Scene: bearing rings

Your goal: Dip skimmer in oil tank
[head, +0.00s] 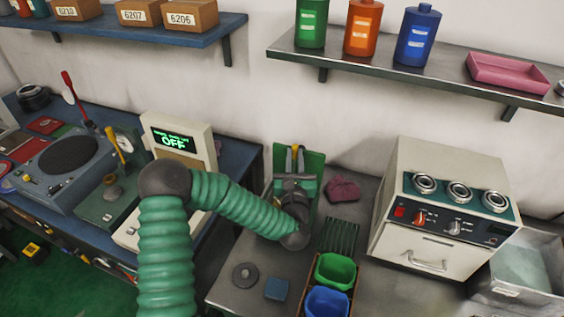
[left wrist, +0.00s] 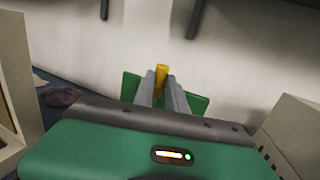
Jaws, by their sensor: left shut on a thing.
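My left gripper (head: 296,168) is at the middle of the head view, at the end of my green-sleeved arm. Its fingers are shut on a yellow handle (head: 294,151), which also shows between the fingertips in the left wrist view (left wrist: 161,78). This appears to be the skimmer's handle; the rest of it is hidden by the gripper. A green panel (head: 314,164) stands right behind it. An open metal tank (head: 528,287) with a dull grey-green surface inside, likely the oil tank, is at the lower right, well apart from the gripper. My right gripper is out of view.
A cream heater box (head: 420,215) with rings on top stands between gripper and tank. A maroon cloth-like lump (head: 342,189), a slatted green rack (head: 339,236), and green (head: 334,270) and blue (head: 326,302) bins are near the gripper. A shelf (head: 420,72) with bottles hangs above.

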